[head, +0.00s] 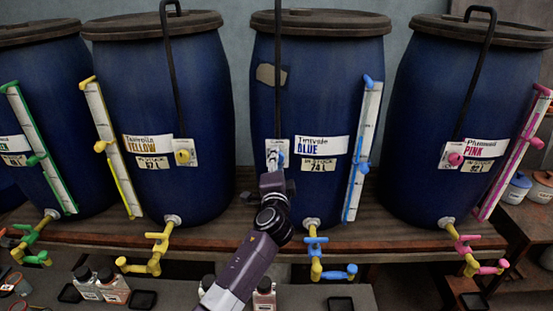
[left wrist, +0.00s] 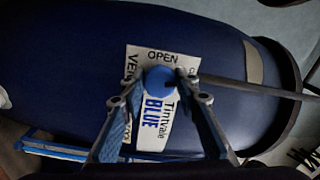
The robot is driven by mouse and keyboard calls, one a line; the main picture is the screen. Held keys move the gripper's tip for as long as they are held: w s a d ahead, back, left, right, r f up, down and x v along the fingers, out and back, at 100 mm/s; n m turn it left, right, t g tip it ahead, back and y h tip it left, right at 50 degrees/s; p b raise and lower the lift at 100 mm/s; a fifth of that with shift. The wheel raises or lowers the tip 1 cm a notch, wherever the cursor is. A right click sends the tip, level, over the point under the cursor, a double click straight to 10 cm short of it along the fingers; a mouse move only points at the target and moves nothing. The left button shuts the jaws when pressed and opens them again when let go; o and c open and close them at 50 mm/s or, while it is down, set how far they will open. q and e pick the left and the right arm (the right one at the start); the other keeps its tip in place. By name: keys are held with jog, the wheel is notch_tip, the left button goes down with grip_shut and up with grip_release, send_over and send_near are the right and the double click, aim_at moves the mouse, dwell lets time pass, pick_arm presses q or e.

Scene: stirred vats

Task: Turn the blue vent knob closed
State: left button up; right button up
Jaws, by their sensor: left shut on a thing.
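The blue vent knob (left wrist: 159,80) is a round blue cap on a white plate marked OPEN (left wrist: 162,55), on the front of the blue-label vat (head: 320,90). My left gripper (head: 277,166) reaches up to that plate from below and hides most of the knob in the head view. In the left wrist view its two fingers (left wrist: 160,92) stand one on each side of the knob, shut on it. Part of the plate's lettering is hidden behind the fingers and the black rod (left wrist: 250,88). My right gripper is not in view.
The yellow-label vat (head: 165,75) stands to the left and the pink-label vat (head: 455,100) to the right. A blue sight tube (head: 363,150) and blue tap (head: 315,255) are close to my left arm. Bottles (head: 113,288) stand on the lower shelf.

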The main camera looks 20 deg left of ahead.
pick_arm(q)
jog(key=shift+m+p, duration=0.4)
jog(key=shift+m, duration=0.9)
jog(key=o, duration=1.2)
jog(key=shift+c, duration=0.2)
jog(key=shift+s, duration=0.1)
jog(key=v, duration=1.2)
